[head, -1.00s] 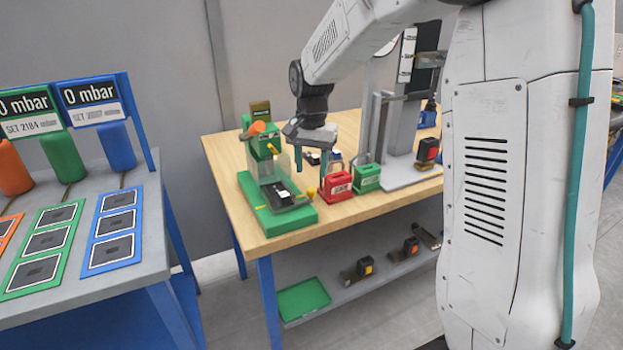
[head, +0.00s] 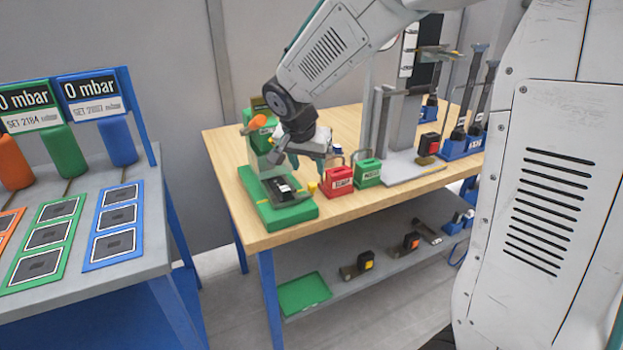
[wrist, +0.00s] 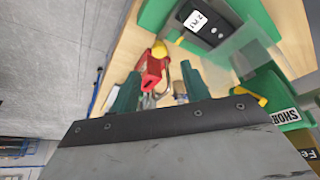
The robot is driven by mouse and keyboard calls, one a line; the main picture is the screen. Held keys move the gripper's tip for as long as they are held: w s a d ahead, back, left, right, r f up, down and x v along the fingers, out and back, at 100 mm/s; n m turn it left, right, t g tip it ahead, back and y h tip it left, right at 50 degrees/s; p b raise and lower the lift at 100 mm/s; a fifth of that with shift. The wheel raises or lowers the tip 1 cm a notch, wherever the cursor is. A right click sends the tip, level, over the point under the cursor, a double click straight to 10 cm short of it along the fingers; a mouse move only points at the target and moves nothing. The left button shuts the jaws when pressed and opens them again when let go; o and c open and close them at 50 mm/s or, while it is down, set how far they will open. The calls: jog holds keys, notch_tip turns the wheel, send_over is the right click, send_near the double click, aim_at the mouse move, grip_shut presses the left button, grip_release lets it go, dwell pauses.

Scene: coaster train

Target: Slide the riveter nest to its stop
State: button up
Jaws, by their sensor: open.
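The riveter is a green machine on the wooden bench, with a green base (head: 292,216) and an orange part at its top. Its nest (head: 285,204) is a dark plate on the base, carrying a black piece with a white label (head: 282,188). That piece also shows at the top of the wrist view (wrist: 200,24). A small yellow knob (head: 312,187) is at the base's right side; the wrist view shows it (wrist: 158,48) beyond my fingertips. My gripper (head: 306,162) is open and empty, above and right of the nest. Its teal fingers (wrist: 160,80) are apart.
A red labelled box (head: 338,182) and a green one (head: 367,174) stand close right of the riveter. A clear guard (wrist: 245,45) shows beside the black piece. A grey stand (head: 405,165) is farther right. A table with pressure displays (head: 90,97) is at left.

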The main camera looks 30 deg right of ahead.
aim_at(312, 184)
jog(key=x, duration=0.7)
